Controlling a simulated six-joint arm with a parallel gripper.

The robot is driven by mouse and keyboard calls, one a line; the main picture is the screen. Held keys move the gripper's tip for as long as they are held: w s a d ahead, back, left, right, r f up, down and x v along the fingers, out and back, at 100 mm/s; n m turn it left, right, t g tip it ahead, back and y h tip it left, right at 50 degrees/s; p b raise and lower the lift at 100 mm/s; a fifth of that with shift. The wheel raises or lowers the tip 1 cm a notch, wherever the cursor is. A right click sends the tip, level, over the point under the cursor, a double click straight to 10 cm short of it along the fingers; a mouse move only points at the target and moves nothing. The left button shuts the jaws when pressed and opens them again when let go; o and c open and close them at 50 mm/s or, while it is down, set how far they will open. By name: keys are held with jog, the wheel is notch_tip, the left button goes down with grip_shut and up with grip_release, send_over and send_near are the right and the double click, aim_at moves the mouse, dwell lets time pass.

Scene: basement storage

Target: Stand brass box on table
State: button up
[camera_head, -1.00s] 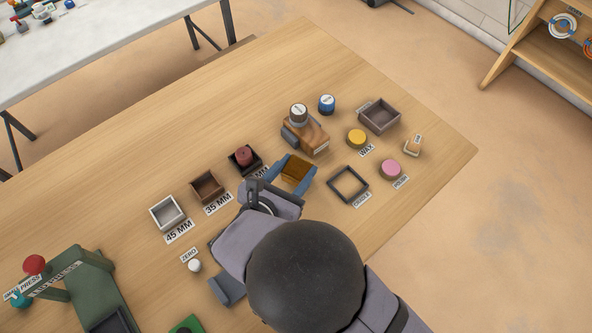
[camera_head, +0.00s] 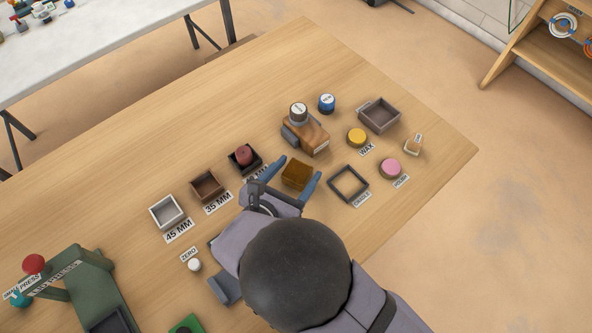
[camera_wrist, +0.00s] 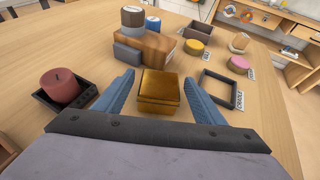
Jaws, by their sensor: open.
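The brass box (camera_head: 297,174) is a small golden-brown block on the wooden table (camera_head: 120,190). In the wrist view the brass box (camera_wrist: 159,92) sits between my two blue fingers with a gap on each side. A seam runs across it near its top. My gripper (camera_head: 294,172) is open, its fingers on either side of the box and not closed on it. In the wrist view my gripper (camera_wrist: 160,88) points away across the table. I cannot tell whether the box rests fully on the table.
A wooden block with a grey-capped cylinder (camera_head: 304,128) stands just behind the box. A dark tray with a red cylinder (camera_head: 245,158) is to the left. An empty dark square frame (camera_head: 348,185) is to the right. A green press (camera_head: 90,285) stands at the front left.

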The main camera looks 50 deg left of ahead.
aim_at(297, 170)
jog(key=shift+s+r, duration=0.2)
jog(key=shift+r, duration=0.1)
jog(key=shift+p+v, duration=0.9)
jog(key=shift+v, duration=0.9)
jog(key=shift+d+f, duration=0.1)
